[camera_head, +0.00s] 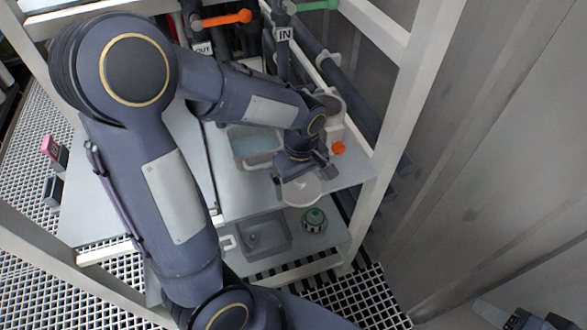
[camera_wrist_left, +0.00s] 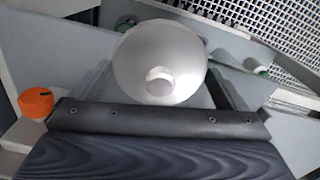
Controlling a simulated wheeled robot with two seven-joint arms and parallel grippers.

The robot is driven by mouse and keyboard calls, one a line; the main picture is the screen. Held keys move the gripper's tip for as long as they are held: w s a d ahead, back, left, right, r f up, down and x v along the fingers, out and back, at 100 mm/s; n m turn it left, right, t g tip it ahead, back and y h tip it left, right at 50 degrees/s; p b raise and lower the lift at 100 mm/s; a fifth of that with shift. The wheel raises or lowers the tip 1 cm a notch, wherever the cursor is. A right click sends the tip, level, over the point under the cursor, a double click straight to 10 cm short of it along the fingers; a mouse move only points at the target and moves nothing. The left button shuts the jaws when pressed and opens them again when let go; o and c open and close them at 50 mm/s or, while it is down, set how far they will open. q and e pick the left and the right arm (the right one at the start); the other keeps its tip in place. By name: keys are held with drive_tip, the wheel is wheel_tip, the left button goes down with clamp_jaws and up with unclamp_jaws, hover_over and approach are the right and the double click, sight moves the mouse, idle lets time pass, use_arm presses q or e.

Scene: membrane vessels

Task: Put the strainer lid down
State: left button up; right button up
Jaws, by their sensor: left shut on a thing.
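The strainer lid (camera_head: 300,191) is a pale round disc at the front edge of the upper shelf. In the left wrist view the lid (camera_wrist_left: 160,50) shows as a shiny grey round piece with a small round feature near its lower middle. My left gripper (camera_head: 310,175) is shut on the lid, which sits just past its fingers. I cannot tell whether the lid touches the shelf. Part of my right gripper (camera_head: 525,318) shows at the bottom right corner, and its jaw state is unclear.
On the upper shelf (camera_head: 235,200) are a clear tub (camera_head: 242,151) with bluish liquid and a whitish vessel (camera_head: 335,128) with an orange knob (camera_head: 338,148). Below are a grey basin (camera_head: 270,244) and a green-and-white round item (camera_head: 314,220). A white frame post (camera_head: 400,110) stands at right.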

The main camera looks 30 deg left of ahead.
use_arm(q)
drive_tip(key=w+a, duration=0.3)
drive_tip(key=shift+a+p, duration=0.3)
drive_tip(key=shift+s+d+f, duration=0.1)
drive_tip(key=shift+s+f, duration=0.05)
drive_tip(key=shift+f, duration=0.65)
drive_tip(key=shift+f, duration=0.15)
drive_tip(key=o, duration=0.6)
